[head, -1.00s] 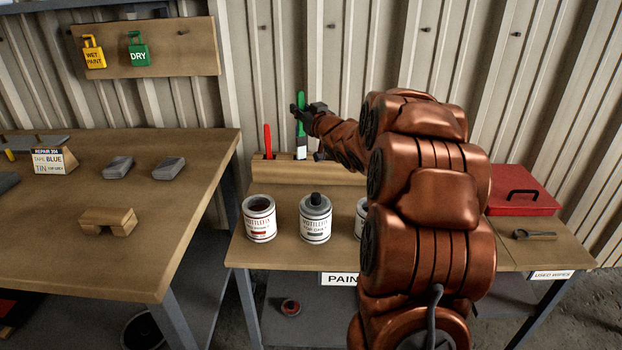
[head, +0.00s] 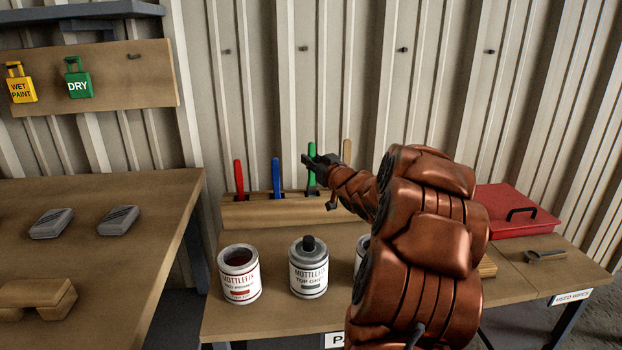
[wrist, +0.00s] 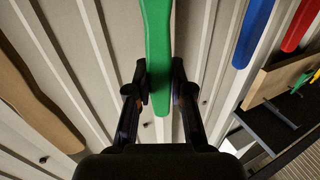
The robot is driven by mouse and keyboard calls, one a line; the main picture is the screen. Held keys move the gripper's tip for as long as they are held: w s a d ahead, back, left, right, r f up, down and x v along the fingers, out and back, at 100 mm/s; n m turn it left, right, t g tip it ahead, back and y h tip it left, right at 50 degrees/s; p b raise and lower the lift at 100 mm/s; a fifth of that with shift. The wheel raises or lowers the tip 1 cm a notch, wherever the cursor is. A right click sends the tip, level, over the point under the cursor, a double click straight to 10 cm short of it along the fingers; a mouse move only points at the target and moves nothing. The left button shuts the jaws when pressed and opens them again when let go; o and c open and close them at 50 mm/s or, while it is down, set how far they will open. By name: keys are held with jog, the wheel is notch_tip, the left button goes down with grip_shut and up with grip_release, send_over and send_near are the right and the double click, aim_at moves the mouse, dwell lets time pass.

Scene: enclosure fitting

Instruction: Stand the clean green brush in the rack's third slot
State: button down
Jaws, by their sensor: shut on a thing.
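The green brush (head: 311,150) stands upright behind the tips of my gripper (head: 310,162), in line with the other brushes at the rack. In the wrist view my gripper (wrist: 159,85) is shut on its green handle (wrist: 157,40), one finger on each side. The wooden rack (head: 262,213) stands against the wall at the back of the paint table. A red brush (head: 238,178) and a blue brush (head: 276,176) stand in it to the left, and a tan-handled brush (head: 347,150) to the right.
A red-labelled tin (head: 240,275) and a grey-topped tin (head: 308,268) stand in front of the rack, with another partly behind my arm. A red box (head: 510,212) and a dark tool (head: 545,256) are at the right. The workbench (head: 150,200) is at the left.

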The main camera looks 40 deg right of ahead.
aim_at(313, 172)
jog(key=shift+f+b, duration=0.4)
jog(key=shift+f, duration=1.45)
jog(key=shift+f, duration=0.15)
jog(key=c, duration=1)
grip_release()
jog(key=shift+c, duration=0.2)
jog(key=shift+s+r, duration=0.2)
jog(key=p+v, duration=0.1)
jog(key=v, duration=1)
jog(key=shift+s, duration=0.35)
jog(key=shift+a, duration=0.1)
